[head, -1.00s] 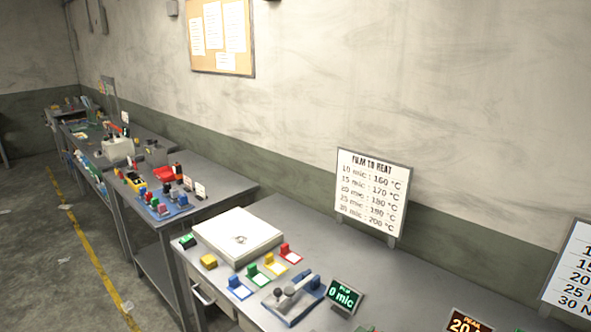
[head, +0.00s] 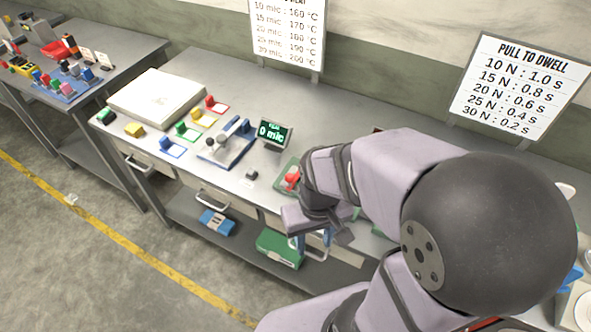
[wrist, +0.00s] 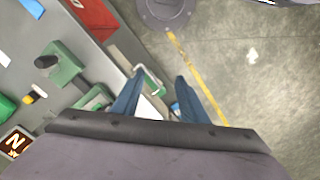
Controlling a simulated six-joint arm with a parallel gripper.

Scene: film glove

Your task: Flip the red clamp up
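A small red part (head: 292,179), which may be the red clamp, sits on a green base (head: 285,187) on the bench, partly hidden by my arm. Whether it is up or down is too small to tell. My gripper (head: 313,243) hangs by the bench's front edge, to the right of and nearer than the red part. In the wrist view its two blue fingers (wrist: 164,100) are spread apart with nothing between them. No red clamp is clearly recognisable in the wrist view.
A drawer handle (wrist: 150,80) shows between and beyond the fingers. A green device with a black knob (wrist: 62,65) stands on the bench at left. A display (head: 272,133), a blue device (head: 226,144) and coloured blocks stand left of my arm. Open floor lies in front.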

